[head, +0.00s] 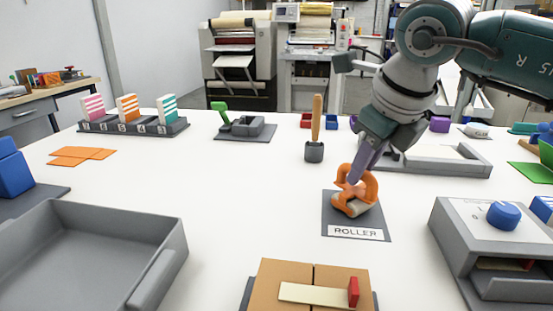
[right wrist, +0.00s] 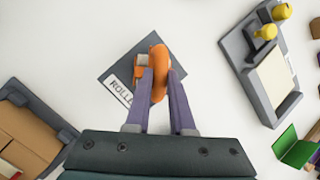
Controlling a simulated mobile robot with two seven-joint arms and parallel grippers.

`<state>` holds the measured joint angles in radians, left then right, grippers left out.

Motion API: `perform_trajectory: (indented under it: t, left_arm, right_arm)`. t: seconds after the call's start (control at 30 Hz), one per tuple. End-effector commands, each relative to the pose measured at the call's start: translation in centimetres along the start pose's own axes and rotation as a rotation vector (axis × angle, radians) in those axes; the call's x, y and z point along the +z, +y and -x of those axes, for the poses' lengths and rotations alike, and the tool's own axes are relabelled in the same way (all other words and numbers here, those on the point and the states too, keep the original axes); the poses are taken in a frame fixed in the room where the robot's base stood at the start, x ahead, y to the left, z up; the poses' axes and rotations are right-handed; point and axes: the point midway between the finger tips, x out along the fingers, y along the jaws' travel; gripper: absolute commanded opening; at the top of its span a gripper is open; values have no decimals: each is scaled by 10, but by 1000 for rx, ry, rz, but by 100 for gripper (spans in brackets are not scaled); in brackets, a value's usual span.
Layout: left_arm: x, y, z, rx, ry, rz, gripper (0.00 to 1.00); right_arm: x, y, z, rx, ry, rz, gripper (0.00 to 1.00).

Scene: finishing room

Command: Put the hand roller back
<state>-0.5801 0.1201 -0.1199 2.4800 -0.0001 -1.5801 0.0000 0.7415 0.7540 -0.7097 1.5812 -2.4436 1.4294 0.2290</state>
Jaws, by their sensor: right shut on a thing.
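The hand roller has an orange frame (head: 371,183) and a pale cylinder (head: 350,208). My right gripper (head: 359,177) is shut on its orange frame from above. The roller is at the dark grey mat (head: 333,203) labelled ROLLER, over its middle and back part in the head view. In the right wrist view the orange frame (right wrist: 158,58) sits between my fingertips (right wrist: 160,85), over the right part of the mat (right wrist: 118,72). The cylinder looks to rest on the mat or just above it; I cannot tell which. My left gripper is not in view.
A wooden-handled tool (head: 316,120) stands in a grey holder behind the mat. A grey tray (head: 440,160) lies behind right, a grey box with a blue knob (head: 503,215) at right. Brown boards (head: 285,275) lie in front, a large grey tray (head: 165,265) front left.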

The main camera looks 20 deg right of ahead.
Motion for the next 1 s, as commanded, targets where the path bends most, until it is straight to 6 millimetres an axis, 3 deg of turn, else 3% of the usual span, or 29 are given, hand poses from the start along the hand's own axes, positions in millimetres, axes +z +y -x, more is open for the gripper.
perform_trajectory:
  t: [0.7, 0.73, 1.0]
  left_arm:
    - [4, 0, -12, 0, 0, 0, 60]
    - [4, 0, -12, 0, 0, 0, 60]
    - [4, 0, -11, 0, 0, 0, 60]
  right_arm:
    - [-7, 3, -13, 0, 8, 1, 0]
    - [-8, 3, -13, 0, 12, 1, 23]
    - [-6, 3, -12, 1, 5, 1, 52]
